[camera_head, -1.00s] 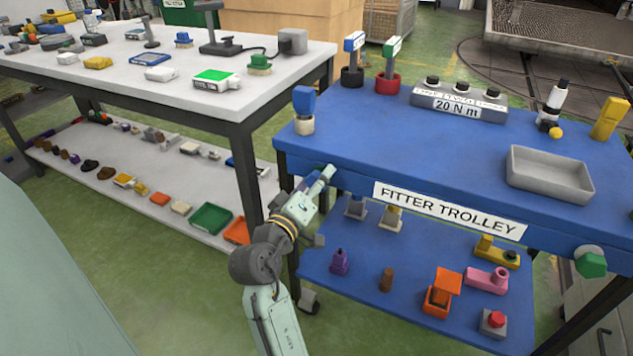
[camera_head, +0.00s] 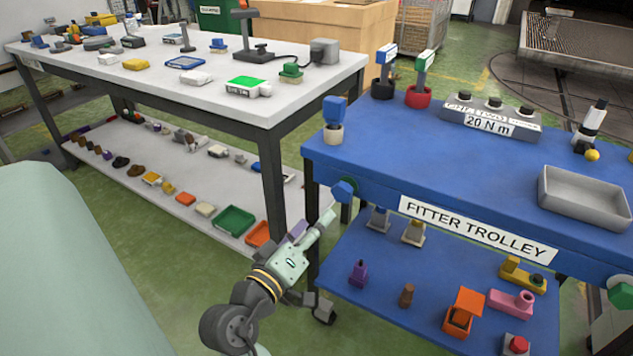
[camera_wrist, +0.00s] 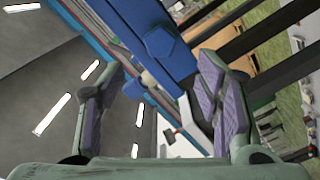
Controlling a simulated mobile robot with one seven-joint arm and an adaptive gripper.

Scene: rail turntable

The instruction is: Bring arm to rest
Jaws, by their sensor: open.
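My arm rises from the bottom of the head view, and my gripper (camera_head: 318,228) is beside the near left corner of the blue fitter trolley (camera_head: 430,185), below its top. In the wrist view my gripper (camera_wrist: 160,75) has its two purple-padded fingers spread apart, with nothing held between them. A blue six-sided knob (camera_head: 344,190) on the trolley's front edge is just above my gripper in the head view. Blue parts of the trolley (camera_wrist: 155,22) show beyond the fingers in the wrist view.
A white-topped workbench (camera_head: 215,88) with several items stands at the left, with a loaded lower shelf. The trolley's lower shelf (camera_head: 375,275) holds several small parts close to my arm's right. Green floor (camera_head: 150,255) is open at the lower left.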

